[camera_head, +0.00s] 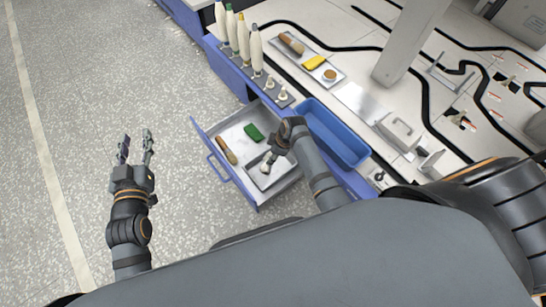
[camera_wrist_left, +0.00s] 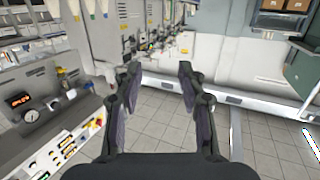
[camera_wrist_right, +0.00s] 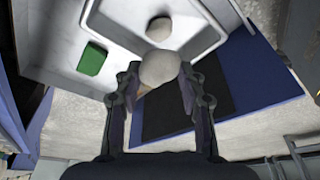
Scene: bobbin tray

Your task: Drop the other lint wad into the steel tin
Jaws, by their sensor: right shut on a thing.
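The steel tin (camera_head: 256,183) is a shallow, square tray inside the open drawer; its pale rim also shows in the right wrist view (camera_wrist_right: 118,36). One grey-beige lint wad (camera_wrist_right: 158,29) lies in the tin. My right gripper (camera_wrist_right: 160,88) is shut on another round lint wad (camera_wrist_right: 160,67), held at the fingertips. In the head view my right gripper (camera_head: 270,156) points down over the tin's side of the drawer. The exact height of the held wad above the tin is hard to tell. My left gripper (camera_head: 135,148) is open and empty, above the floor left of the drawer.
The drawer (camera_head: 207,147) also holds a green item (camera_head: 253,132) and a brown, elongated item (camera_head: 227,151). A blue bin (camera_head: 335,135) stands right of my right wrist. Several bobbins (camera_head: 243,40) stand along the bench edge. The floor at left is clear.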

